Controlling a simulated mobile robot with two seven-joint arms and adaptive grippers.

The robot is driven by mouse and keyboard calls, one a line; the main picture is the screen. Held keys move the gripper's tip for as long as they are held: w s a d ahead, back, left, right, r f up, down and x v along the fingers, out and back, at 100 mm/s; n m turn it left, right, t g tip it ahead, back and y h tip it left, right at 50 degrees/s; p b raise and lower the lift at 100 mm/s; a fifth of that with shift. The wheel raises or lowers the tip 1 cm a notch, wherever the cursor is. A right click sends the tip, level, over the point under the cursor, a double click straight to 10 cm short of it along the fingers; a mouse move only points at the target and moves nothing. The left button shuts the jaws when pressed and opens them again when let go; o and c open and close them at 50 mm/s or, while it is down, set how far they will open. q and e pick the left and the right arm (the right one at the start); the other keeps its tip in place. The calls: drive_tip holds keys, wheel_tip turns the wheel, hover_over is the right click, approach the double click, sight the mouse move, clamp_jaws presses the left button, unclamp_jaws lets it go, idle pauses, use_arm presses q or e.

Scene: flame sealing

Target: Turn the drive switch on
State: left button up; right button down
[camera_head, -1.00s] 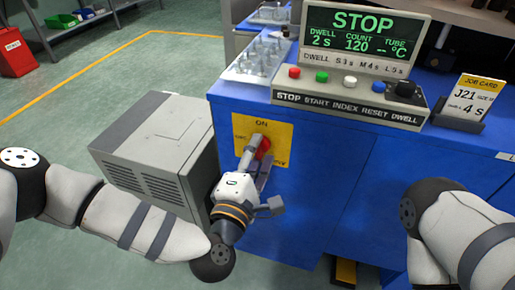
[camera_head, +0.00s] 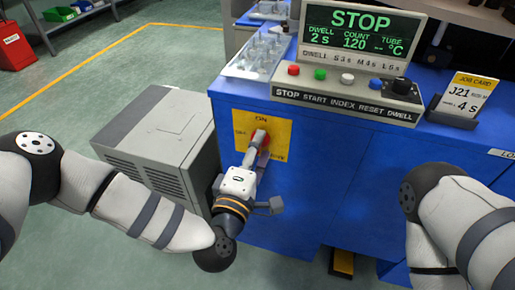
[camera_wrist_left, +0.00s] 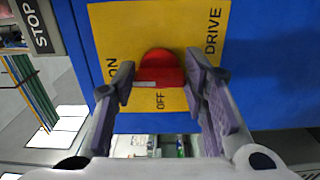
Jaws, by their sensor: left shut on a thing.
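The drive switch is a red round knob (camera_head: 261,137) on a yellow plate (camera_head: 282,128) on the front of the blue cabinet. The plate reads ON, OFF and DRIVE. In the left wrist view the knob (camera_wrist_left: 160,68) sits between my two fingers, with a pale mark on its edge near the word OFF. My left gripper (camera_head: 257,146) is shut on the knob; it also shows in the left wrist view (camera_wrist_left: 160,85). The fingers hide part of the knob in the head view. My right arm is at the right, but its gripper is not in view.
Above the switch, a control panel (camera_head: 345,105) has several buttons and a display (camera_head: 360,38) reading STOP. A job card (camera_head: 470,95) stands to its right. A grey box unit (camera_head: 150,140) stands left of the blue cabinet (camera_head: 300,190), near my left arm.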

use_arm(q)
drive_tip(key=o, duration=1.2)
drive_tip(key=shift+c, duration=0.2)
drive_tip(key=v, duration=1.2)
